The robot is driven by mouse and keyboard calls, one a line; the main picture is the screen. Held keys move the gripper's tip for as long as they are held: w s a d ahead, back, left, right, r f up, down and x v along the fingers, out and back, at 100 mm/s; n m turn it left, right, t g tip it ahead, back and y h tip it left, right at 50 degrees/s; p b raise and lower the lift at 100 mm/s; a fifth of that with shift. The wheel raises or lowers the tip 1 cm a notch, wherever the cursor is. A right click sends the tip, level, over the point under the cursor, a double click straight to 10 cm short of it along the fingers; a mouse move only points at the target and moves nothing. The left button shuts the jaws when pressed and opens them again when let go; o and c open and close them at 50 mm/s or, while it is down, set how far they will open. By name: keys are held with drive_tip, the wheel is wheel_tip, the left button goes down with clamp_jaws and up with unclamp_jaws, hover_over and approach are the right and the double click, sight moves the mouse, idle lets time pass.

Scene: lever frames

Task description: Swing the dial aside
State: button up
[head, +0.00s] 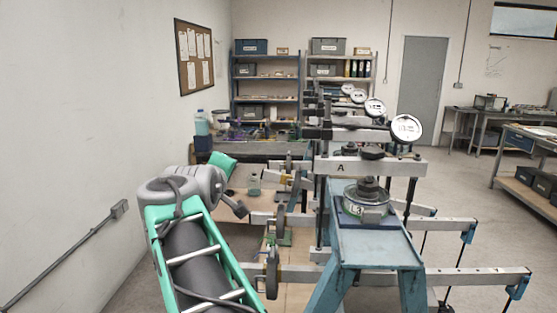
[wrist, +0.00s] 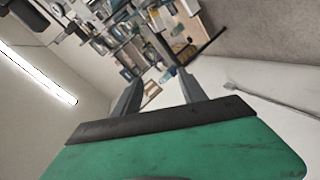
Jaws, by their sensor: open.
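Several round white-faced dials stand in a receding row on the lever frames in the head view. The nearest dial (head: 406,129) is at the right end of a dark horizontal arm, above the grey beam (head: 370,167) marked A. Below it, a round pot (head: 365,203) labelled L3 with a dark weight-like top sits on the blue stand (head: 375,246). My gripper (wrist: 160,84) shows in the wrist view with its two grey fingers apart and nothing between them. In the head view my arm is at the lower left, well left of the nearest dial; its fingers cannot be made out there.
Long lever bars (head: 478,275) stick out to the right of the frames at low height. Hanging round weights (head: 272,272) stand between my arm and the blue stand. A wall is close on the left. Open floor lies at the right, before a workbench (head: 535,140).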

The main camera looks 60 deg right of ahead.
sight(309, 134)
drive_tip(key=s+d+r+g+h, duration=0.2)
drive_tip(key=s+d, duration=0.2)
drive_tip(key=s+d+r+g+h+b, duration=0.1)
drive_tip(key=s+d+r+g+h, duration=0.1)
drive_tip(key=s+d+r, duration=0.1)
drive_tip(key=s+d+r+g+h+b, duration=0.1)
drive_tip(key=s+d+r+g, duration=0.1)
drive_tip(key=s+d, duration=0.4)
drive_tip(key=shift+s+r+h, duration=0.1)
drive_tip(key=shift+r+h, duration=0.3)
drive_tip(key=shift+r, duration=0.15)
drive_tip(key=d, duration=0.2)
drive_tip(key=d+p, duration=0.1)
drive_tip(key=d, duration=0.2)
drive_tip(key=shift+w+d+p, duration=0.3)
drive_tip(key=shift+d+p, duration=0.05)
drive_tip(key=shift+d, duration=0.05)
drive_tip(key=shift+w+d, duration=0.1)
drive_tip(key=shift+d, duration=0.4)
drive_tip(key=shift+c, duration=0.6)
clamp_jaws()
drive_tip(key=shift+a+f, duration=0.1)
